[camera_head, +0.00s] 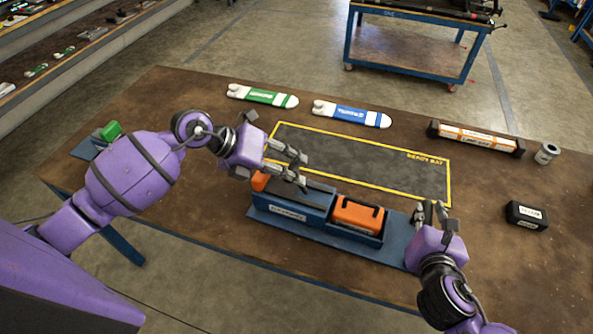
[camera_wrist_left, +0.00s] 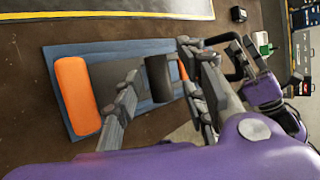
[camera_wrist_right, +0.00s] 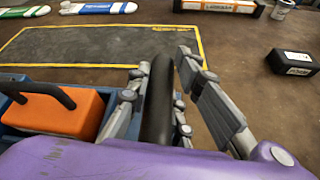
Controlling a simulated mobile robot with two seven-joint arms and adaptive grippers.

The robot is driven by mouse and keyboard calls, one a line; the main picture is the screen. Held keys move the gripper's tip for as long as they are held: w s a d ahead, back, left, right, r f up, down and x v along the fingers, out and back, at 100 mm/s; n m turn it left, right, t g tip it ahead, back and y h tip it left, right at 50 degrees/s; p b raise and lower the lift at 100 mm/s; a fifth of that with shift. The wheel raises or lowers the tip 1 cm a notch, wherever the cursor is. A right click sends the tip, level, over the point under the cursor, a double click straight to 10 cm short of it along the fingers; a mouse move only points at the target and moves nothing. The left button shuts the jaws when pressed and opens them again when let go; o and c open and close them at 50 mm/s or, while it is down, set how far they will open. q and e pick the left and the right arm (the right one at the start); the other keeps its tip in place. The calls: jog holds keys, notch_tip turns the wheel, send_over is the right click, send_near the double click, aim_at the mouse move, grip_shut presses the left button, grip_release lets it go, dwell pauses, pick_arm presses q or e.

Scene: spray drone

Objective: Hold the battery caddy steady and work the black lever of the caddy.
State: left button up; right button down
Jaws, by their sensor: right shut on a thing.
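The blue battery caddy (camera_head: 290,212) sits near the table's front edge. An orange battery block (camera_head: 357,215) with a black handle sits in its right part. Another orange part (camera_head: 260,182) shows at its left end. My left gripper (camera_head: 297,168) is over the caddy's left part. In the left wrist view its fingers are apart, either side of a black cylindrical grip (camera_wrist_left: 160,78), seemingly the lever. My right gripper (camera_head: 430,212) is at the caddy's right end. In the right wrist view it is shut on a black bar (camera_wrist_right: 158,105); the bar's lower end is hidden.
A yellow-outlined dark mat (camera_head: 350,160) lies behind the caddy. Green (camera_head: 262,96) and blue (camera_head: 352,114) labelled white pieces, an orange-white bar (camera_head: 476,138), a metal cup (camera_head: 546,153) and a black box (camera_head: 526,215) stand around. A green-topped object (camera_head: 110,131) is at far left.

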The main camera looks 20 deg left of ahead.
pick_arm(q)
jog(key=shift+w+d+f, duration=0.25)
jog(key=shift+d+f, duration=0.2)
grip_shut()
